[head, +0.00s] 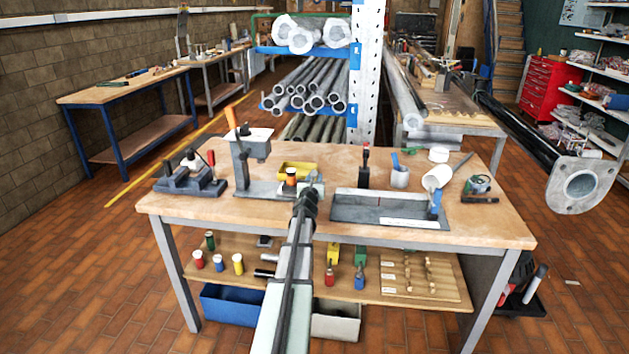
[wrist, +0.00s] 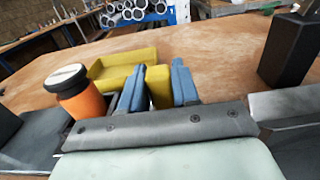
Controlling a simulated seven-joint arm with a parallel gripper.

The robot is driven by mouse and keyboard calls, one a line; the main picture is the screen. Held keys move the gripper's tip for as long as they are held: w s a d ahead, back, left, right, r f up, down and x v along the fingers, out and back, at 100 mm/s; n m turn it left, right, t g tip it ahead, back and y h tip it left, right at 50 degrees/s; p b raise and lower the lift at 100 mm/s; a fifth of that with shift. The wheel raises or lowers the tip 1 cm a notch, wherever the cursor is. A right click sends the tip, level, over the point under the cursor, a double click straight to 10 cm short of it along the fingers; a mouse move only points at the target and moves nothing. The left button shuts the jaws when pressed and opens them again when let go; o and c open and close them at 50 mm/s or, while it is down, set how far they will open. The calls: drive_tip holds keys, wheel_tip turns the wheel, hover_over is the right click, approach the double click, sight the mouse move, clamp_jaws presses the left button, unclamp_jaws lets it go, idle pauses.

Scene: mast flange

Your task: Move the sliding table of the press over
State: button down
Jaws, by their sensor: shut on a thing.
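The press (head: 240,162), with a tall grey column, a lever and a light head block, stands on the left half of the workbench. Its low grey base (head: 258,188) reaches right toward my gripper (head: 311,180). In the wrist view my gripper (wrist: 157,88) has two blue fingertips closed on a yellow block (wrist: 158,87) between them. I cannot tell how this block joins the sliding table; my gripper hides its lower part. An orange jar with a dark-rimmed lid (wrist: 80,95) stands just left of the fingers, and also shows in the head view (head: 291,177).
A yellow tray (wrist: 128,65) lies just behind the fingers. A grey tray (head: 360,208) is to the right, with a black upright block (wrist: 289,48) behind it. A dark vise (head: 188,180) stands at the far left. The bench's front strip (head: 210,208) is bare.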

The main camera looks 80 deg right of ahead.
drive_tip(key=w, duration=1.2)
drive_tip(key=shift+w, duration=0.1)
drive_tip(key=c, duration=1.1)
unclamp_jaws()
drive_tip(key=shift+c, duration=0.2)
drive_tip(key=shift+o, duration=1.1)
